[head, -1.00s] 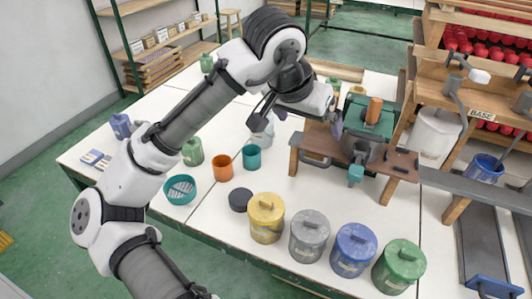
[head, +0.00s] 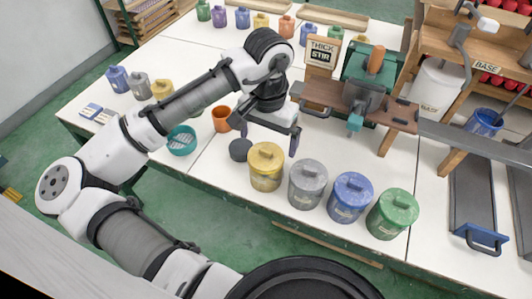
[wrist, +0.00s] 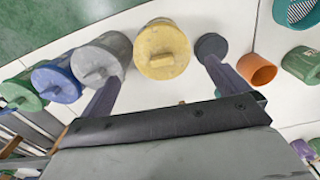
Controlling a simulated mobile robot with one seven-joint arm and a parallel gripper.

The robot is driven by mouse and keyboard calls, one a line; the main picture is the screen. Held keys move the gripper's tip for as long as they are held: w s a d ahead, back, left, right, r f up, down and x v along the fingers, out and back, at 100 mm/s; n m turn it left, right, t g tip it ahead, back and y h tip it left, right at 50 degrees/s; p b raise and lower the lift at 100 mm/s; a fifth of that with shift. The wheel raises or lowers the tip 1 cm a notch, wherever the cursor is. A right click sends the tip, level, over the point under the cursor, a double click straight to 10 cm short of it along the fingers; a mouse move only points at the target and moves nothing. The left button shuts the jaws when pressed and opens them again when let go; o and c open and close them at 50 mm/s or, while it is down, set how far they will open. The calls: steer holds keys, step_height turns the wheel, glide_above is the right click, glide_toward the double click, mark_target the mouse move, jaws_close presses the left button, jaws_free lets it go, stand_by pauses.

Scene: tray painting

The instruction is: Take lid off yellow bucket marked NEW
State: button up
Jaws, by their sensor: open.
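A large yellow bucket (head: 265,180) stands upright at the front edge of the white table in the head view. Its yellow lid (head: 266,156) is on, with a raised block handle on top. Any writing on its label is too small to read. My gripper (head: 267,137) is open and empty, just behind and above the yellow bucket, with its fingers apart and not touching it. In the wrist view the lid (wrist: 162,42) shows beyond and between the two fingers (wrist: 160,82).
Grey (head: 307,187), blue (head: 350,200) and green (head: 392,214) lidded buckets stand in a row to the right. A black disc (head: 240,150) lies left of the yellow bucket, with an orange cup (head: 222,119) behind. A wooden stand with a clamp (head: 365,95) is behind the row.

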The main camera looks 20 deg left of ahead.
mark_target(266, 150)
steer(key=shift+a+f+p, duration=0.2)
steer(key=shift+f+p, duration=0.1)
steer(key=shift+f, duration=1.65)
steer(key=c, duration=0.9)
